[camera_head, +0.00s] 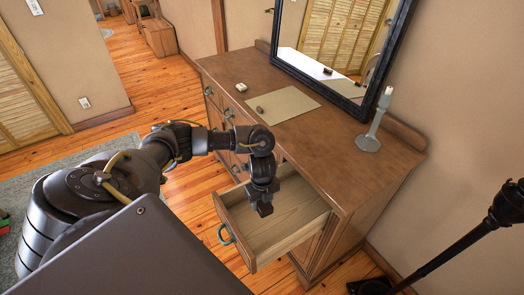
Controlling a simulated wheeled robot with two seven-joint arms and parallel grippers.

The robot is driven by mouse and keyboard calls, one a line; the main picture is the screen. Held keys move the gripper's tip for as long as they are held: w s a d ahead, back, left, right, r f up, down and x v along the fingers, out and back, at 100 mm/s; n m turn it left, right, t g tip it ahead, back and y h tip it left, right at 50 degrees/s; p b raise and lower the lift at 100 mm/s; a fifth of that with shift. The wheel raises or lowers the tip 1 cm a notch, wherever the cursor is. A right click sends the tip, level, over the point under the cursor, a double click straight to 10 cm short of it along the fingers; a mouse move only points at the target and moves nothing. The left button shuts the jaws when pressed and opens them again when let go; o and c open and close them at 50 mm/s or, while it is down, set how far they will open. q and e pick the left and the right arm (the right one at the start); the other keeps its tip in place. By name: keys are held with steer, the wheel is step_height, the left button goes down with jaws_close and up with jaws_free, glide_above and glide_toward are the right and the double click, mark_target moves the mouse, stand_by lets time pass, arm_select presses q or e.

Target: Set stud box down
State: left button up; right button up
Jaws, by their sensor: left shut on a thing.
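My left gripper (263,207) points down over the open drawer (290,222) of the wooden dresser. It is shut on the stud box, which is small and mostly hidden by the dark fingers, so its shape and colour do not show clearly. The drawer is pulled out and its visible floor looks bare. I cannot tell how high the gripper is above the drawer floor. My right gripper is not in view.
On the dresser top (345,165) lie a beige mat (290,100) with a small brown object (260,109) and a small whitish object (241,87). A candle holder (369,143) and mirror (340,60) stand behind. A black lamp stand (455,265) is at right.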

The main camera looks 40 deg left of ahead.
arm_select(q)
steer(key=s+d+r+n+b, duration=0.1)
steer(key=s+d+n+b, duration=0.1)
steer(key=d+n, duration=0.4)
steer(key=s+d+r+n+b, duration=0.2)
steer(key=d+n, duration=0.4)
steer(key=n, duration=0.4)
steer(key=shift+d+r+b, duration=0.3)
steer(key=shift+d+b, duration=0.1)
steer(key=shift+b, duration=0.35)
